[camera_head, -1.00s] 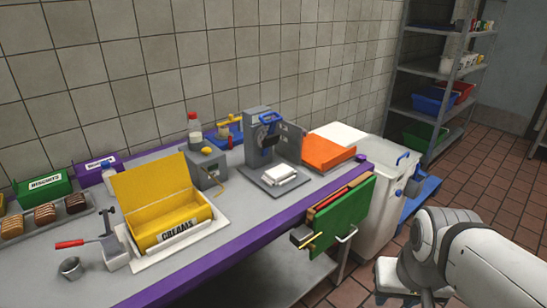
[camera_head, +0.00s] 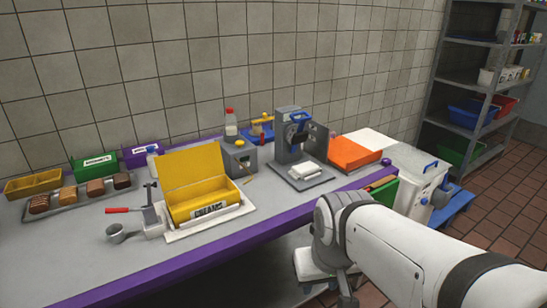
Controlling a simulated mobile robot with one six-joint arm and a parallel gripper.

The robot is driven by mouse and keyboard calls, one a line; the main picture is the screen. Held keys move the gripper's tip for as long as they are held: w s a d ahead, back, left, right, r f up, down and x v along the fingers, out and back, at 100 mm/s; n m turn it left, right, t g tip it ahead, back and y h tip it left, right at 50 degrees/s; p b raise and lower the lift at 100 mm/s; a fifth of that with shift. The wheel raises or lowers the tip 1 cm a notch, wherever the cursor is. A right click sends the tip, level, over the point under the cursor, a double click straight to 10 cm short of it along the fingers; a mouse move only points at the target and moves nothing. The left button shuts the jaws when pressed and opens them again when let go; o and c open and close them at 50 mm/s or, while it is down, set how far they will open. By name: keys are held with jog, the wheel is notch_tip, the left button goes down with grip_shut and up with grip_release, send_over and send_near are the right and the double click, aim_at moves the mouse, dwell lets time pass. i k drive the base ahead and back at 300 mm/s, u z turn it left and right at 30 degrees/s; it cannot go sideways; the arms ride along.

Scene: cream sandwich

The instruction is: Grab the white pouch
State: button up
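A small stack of flat white packets, which look like the white pouch (camera_head: 309,172), lies on a grey plate (camera_head: 285,172) in front of a grey machine. My gripper (camera_head: 330,286) is at the lower middle of the head view, beyond the table's purple front edge and apart from the packets. It points downward. Its fingertips are partly cut off and too unclear to show whether they are open or shut. No object shows in it.
A yellow creams box (camera_head: 190,171) with raised lid stands left of the packets. The grey machine (camera_head: 288,125) rises behind them, and an orange box (camera_head: 355,153) lies to their right. The table's (camera_head: 190,264) front strip is clear.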

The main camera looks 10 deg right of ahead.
aim_at(302, 171)
jog(key=z, duration=0.05)
jog(key=i, duration=1)
jog(key=u, duration=0.05)
